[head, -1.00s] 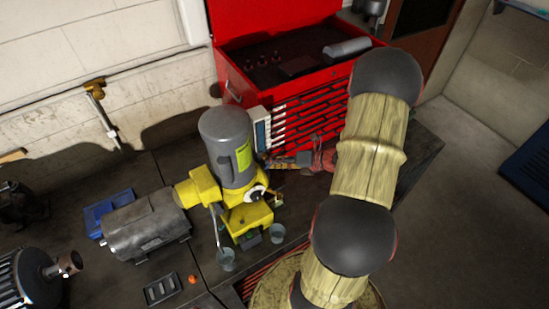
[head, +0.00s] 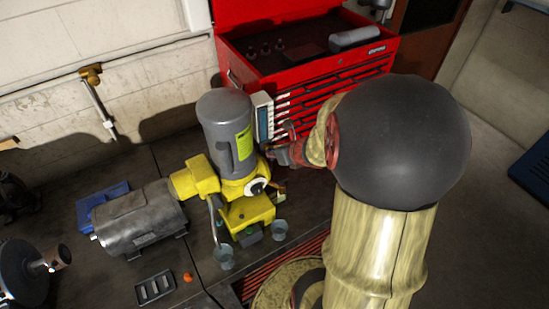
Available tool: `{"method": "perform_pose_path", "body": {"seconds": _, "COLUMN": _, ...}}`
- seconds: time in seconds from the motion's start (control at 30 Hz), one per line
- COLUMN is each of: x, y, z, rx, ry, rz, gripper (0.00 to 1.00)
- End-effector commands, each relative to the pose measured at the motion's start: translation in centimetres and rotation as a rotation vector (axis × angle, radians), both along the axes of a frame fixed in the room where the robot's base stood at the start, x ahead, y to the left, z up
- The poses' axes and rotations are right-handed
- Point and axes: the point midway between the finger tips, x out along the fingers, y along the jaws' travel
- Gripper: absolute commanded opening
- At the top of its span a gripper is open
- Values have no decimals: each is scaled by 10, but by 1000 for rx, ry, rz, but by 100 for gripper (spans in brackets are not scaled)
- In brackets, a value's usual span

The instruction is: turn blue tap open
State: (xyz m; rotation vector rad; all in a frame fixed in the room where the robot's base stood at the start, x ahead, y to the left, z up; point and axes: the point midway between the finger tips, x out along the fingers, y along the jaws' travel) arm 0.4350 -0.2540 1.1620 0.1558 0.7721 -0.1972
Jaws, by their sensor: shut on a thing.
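My gripper (head: 271,153) reaches in from the right to the right side of a yellow and grey machine (head: 227,137). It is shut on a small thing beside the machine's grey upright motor. The fingers and the small picture hide what that thing is. I cannot make out a blue tap clearly in the head view; if it is at the fingertips, it is hidden. A white dial (head: 257,187) sits on the machine's front, just below my gripper. My arm covers much of the right half of the view.
A red tool chest (head: 300,65) stands close behind the gripper. A grey motor (head: 140,217) lies on the bench at left, next to a blue box (head: 88,207). Clear cups (head: 223,258) and an orange ball (head: 187,277) lie in front. Open floor is at right.

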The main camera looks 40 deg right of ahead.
Motion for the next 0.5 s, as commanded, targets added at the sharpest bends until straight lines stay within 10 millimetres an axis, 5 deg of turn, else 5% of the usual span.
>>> {"method": "perform_pose_path", "body": {"seconds": 0.5, "x": -1, "y": 2, "z": -2, "rx": -52, "ry": 18, "rz": 0, "gripper": 0}}
